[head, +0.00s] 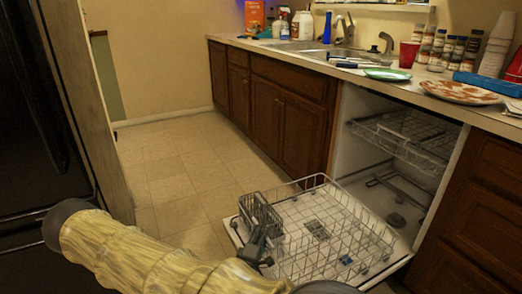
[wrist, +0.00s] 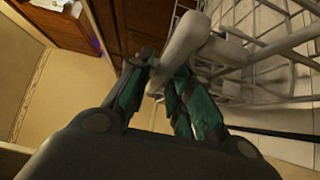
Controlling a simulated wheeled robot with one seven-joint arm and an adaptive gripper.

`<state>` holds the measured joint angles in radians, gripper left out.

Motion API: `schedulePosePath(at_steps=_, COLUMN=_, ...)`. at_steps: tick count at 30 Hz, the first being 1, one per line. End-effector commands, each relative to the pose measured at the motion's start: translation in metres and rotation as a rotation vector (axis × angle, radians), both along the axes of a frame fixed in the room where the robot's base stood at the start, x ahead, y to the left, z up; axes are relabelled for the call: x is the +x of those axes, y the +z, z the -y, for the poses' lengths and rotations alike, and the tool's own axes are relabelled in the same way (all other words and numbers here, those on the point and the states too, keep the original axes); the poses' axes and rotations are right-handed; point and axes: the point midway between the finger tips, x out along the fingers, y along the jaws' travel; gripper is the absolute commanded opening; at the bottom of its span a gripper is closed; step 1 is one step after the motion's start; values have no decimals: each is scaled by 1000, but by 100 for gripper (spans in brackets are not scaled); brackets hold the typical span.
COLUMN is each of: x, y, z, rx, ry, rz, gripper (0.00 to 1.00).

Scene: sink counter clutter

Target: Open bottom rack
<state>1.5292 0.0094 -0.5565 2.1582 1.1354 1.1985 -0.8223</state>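The dishwasher's bottom rack (head: 325,232), a white wire rack, stands out over the lowered door (head: 375,275). A grey cutlery basket (head: 260,212) sits at its front left edge. My gripper (head: 262,240) is at the rack's front, just below the basket. In the wrist view the green-padded fingers of my gripper (wrist: 157,80) converge around the end of a light grey piece (wrist: 185,42) at the rack's front, which looks like part of the basket. The contact is partly hidden. White rack wires (wrist: 262,50) show to the right.
The dishwasher's upper rack (head: 400,135) is inside the cavity. Wooden cabinets (head: 290,120) run to its left, and more stand on the right. The counter above holds a plate (head: 460,92), a red cup (head: 408,54) and several jars. The tiled floor (head: 175,165) is clear.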

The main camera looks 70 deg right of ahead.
Motion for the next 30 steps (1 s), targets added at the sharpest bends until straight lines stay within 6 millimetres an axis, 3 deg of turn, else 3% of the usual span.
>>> schedulePosePath(at_steps=18, x=-11, y=-1, z=-98, rx=3, ry=3, rz=-1, gripper=21)
schedulePosePath(at_steps=30, x=-13, y=-1, z=-115, rx=2, ry=2, rz=0, gripper=21)
